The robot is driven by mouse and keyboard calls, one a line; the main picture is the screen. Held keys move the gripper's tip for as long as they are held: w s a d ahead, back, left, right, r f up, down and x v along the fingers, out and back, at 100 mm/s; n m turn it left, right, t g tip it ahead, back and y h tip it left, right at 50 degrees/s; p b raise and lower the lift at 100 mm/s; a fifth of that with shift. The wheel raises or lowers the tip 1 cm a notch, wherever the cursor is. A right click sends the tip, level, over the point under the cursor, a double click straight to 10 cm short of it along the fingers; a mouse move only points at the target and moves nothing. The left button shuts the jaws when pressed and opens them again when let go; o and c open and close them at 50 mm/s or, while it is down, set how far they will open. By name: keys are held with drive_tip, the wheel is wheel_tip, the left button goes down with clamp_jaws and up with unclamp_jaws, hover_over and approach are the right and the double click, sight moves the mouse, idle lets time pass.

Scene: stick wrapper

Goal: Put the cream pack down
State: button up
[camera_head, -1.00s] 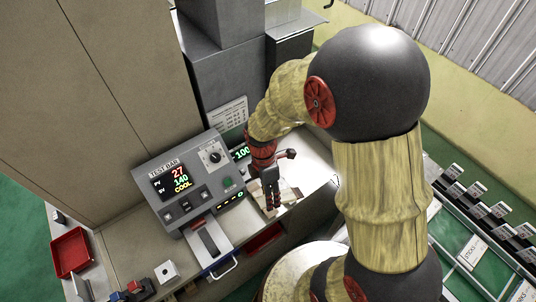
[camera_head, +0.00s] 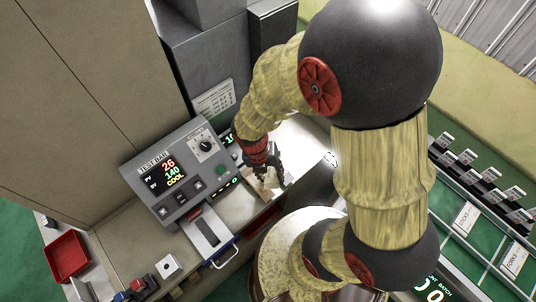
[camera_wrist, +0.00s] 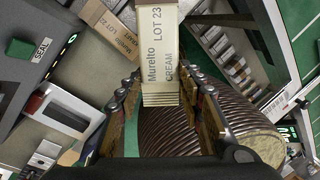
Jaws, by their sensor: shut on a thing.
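The cream pack (camera_wrist: 160,60) is a pale cardboard box lettered "Murello LOT 23 CREAM". In the wrist view it stands between the two fingers of my gripper (camera_wrist: 163,92), which is shut on its lower part. In the head view my gripper (camera_head: 270,172) is low over the bright worktop, right of the grey control box. A small pale patch by the fingers there seems to be the pack. I cannot tell whether the pack touches a surface. Another pack, lettered "LOT 22" (camera_wrist: 112,32), lies at the upper left in the wrist view.
The grey control box (camera_head: 170,178) stands close left of my gripper; its display reads 26, 140, COOL. A handled metal slide (camera_head: 208,232) is below it. A red tray (camera_head: 66,256) lies far left.

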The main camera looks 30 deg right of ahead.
drive_tip(key=w+d+f, duration=0.1)
drive_tip(key=w, duration=0.1)
drive_tip(key=w+d+f, duration=0.1)
drive_tip(key=w, duration=0.2)
drive_tip(key=w+d+f, duration=0.1)
drive_tip(key=w+f, duration=0.1)
drive_tip(key=shift+w+d+b, duration=0.25)
drive_tip(key=shift+w+b, duration=0.1)
drive_tip(key=w+f, duration=0.1)
drive_tip(key=w+d+f, duration=0.1)
drive_tip(key=f, duration=0.1)
drive_tip(key=w+f, duration=0.1)
drive_tip(key=w, duration=0.1)
drive_tip(key=shift+d+f+b, duration=0.3)
drive_tip(key=shift+d, duration=0.05)
drive_tip(key=f, duration=0.1)
drive_tip(key=w+f, duration=0.1)
drive_tip(key=f, duration=0.1)
drive_tip(key=shift+d+f, duration=0.1)
drive_tip(key=shift+d, duration=0.1)
drive_tip(key=shift+f, duration=0.35)
drive_tip(key=shift+f, duration=0.25)
drive_tip(key=o, duration=0.8)
drive_tip(key=shift+o, duration=0.5)
